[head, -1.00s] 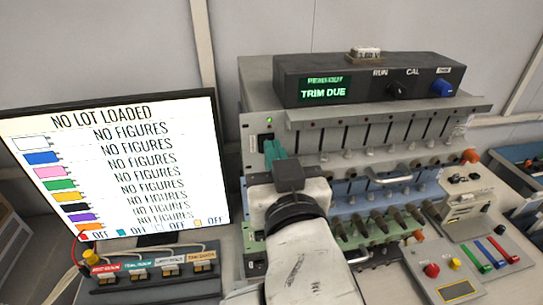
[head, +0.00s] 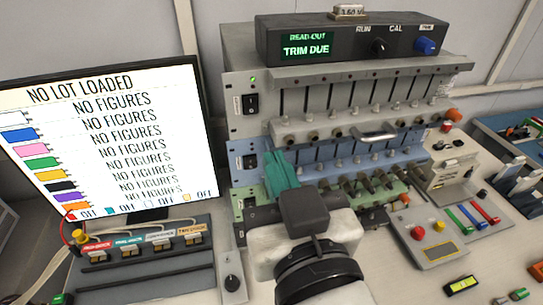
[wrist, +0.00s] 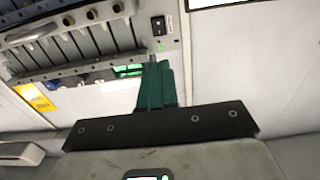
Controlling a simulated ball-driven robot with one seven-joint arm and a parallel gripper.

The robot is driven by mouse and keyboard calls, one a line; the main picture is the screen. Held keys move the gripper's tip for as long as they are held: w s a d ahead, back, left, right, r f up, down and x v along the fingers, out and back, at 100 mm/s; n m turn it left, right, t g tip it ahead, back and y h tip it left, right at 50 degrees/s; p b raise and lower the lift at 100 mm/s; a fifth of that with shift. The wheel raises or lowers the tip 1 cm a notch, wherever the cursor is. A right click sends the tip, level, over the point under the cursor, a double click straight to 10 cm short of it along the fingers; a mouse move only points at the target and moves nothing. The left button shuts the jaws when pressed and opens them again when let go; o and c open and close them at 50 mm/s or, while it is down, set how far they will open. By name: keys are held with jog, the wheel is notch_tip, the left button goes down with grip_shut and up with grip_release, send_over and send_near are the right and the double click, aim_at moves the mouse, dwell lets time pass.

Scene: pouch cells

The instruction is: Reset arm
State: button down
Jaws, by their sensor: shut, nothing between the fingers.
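My gripper (head: 281,178) has teal fingers that are shut with nothing between them. In the head view it is in front of the left part of the equipment rack (head: 240,127), over the blue middle row (head: 330,166). My wrist and arm rise from the bottom of the picture and hide part of the lower green row. In the wrist view the closed fingers (wrist: 156,85) point up the picture, close below a rack's black switch (wrist: 158,26) in the picture. I cannot tell whether they touch the rack.
A read-out box (head: 350,42) on the rack shows "TRIM DUE". A monitor (head: 105,140) at left reads "NO LOT LOADED". A switch panel (head: 145,265) lies below it. A control box (head: 440,245) and a yellow-screened device (head: 462,285) are at right. Some bench at lower right is bare.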

jog(key=shift+f, duration=0.1)
dwell(0.5)
jog(key=d+f+m+g+h, duration=0.1)
jog(key=d+f+g+h, duration=0.25)
jog(key=d+f, duration=0.65)
jog(key=d+f+m+g+h, duration=0.15)
jog(key=d+f+g, duration=0.45)
jog(key=f, duration=0.9)
jog(key=s+d+f+g, duration=0.3)
jog(key=s+d+f, duration=0.2)
jog(key=s+f, duration=0.3)
jog(key=s+d+f+m+g, duration=0.1)
jog(key=s+d+f+g, duration=0.3)
jog(key=s, duration=0.7)
notch_tip(320, 180, down, 5)
jog(key=d, duration=0.2)
jog(key=shift+s+d+r, duration=0.15)
jog(key=shift+d+r, duration=0.05)
jog(key=shift+d, duration=0.1)
jog(key=c, duration=1.8)
grip_release()
